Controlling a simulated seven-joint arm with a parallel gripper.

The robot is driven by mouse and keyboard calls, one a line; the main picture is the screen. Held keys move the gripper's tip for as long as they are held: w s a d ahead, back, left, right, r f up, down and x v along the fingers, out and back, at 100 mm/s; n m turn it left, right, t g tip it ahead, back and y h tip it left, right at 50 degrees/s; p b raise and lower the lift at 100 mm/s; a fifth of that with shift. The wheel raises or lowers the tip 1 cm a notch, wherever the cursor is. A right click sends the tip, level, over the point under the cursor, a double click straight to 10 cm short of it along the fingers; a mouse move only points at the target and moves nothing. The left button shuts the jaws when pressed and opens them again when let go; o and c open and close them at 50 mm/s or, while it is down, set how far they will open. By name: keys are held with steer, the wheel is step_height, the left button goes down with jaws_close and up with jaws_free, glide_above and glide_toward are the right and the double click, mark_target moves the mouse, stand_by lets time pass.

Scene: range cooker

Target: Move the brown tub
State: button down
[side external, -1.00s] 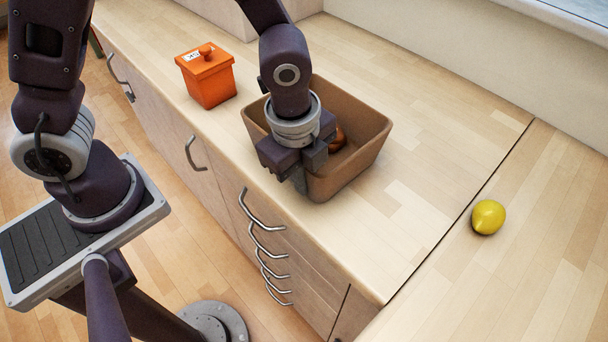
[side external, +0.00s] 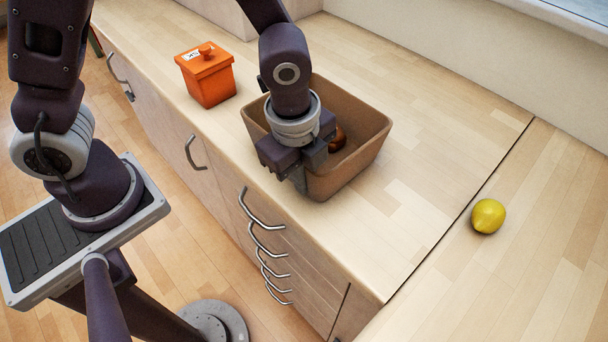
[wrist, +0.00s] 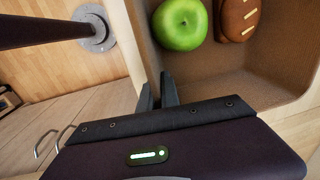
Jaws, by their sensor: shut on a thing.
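The brown tub (side external: 352,172) stands on the wooden counter near its front edge, in the side external view. My gripper (side external: 300,178) is at the tub's near wall, pointing down, shut on that wall. In the wrist view the fingers (wrist: 158,92) meet at the wall of the tub (wrist: 255,82). Inside the tub lie a green apple (wrist: 181,24) and a brown bread roll (wrist: 236,18) with pale score marks. In the side external view my gripper hides part of the tub's inside, and only the brown roll (side external: 337,140) shows there.
An orange lidded box (side external: 207,78) stands on the counter left of the tub. A yellow lemon (side external: 488,216) lies on the counter at the right, past a dark seam. The counter (side external: 440,120) between tub and lemon is clear. Drawer handles (side external: 262,212) stick out below the front edge.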

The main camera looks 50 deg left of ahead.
stand_by(0.4)
steer(key=c, duration=1.5)
jaws_free()
steer(key=r, duration=0.7)
steer(key=shift+s, duration=0.4)
steer(key=s+a+r+n+t, duration=0.4)
steer(key=s+a+r+n, duration=0.7)
steer(key=n, duration=0.7)
steer(key=shift+s+a+r, duration=0.15)
steer(key=shift+a+r, duration=0.65)
steer(key=shift+a, duration=0.3)
